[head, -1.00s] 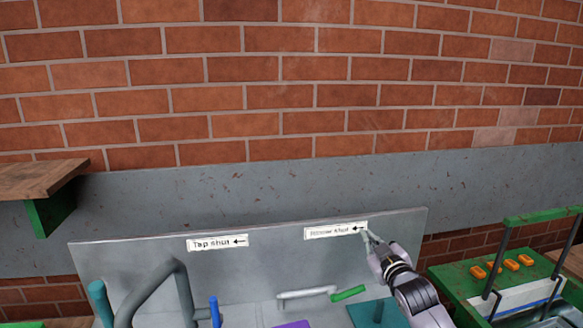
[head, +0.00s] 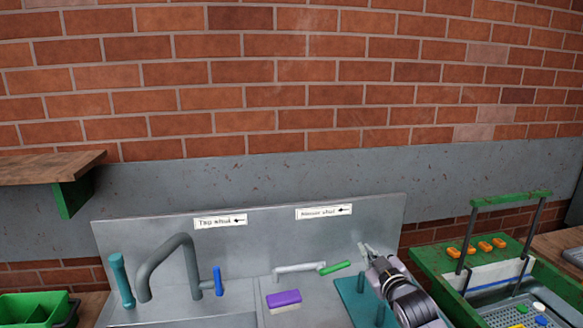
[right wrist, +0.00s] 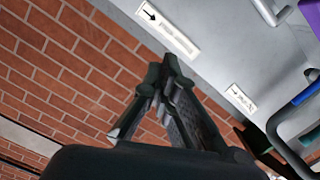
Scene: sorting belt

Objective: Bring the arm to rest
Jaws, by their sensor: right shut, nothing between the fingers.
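My right gripper (head: 366,249) is in front of the right end of the metal back panel (head: 255,240), right of the green-handled lever (head: 335,267). Its fingers are together with nothing between them. It also shows in the right wrist view (right wrist: 168,75), its fingers pointing up the picture towards the panel and its labels. Whether it touches the panel I cannot tell. My left gripper is in neither view.
A tap (head: 165,262) with a blue handle (head: 218,281) and a purple sponge (head: 284,299) are at the sink. A teal peg board (head: 352,292) is beside my right arm. A green rack (head: 430,262) stands right, a green bin (head: 38,306) lower left, and a wooden shelf (head: 50,167) above it.

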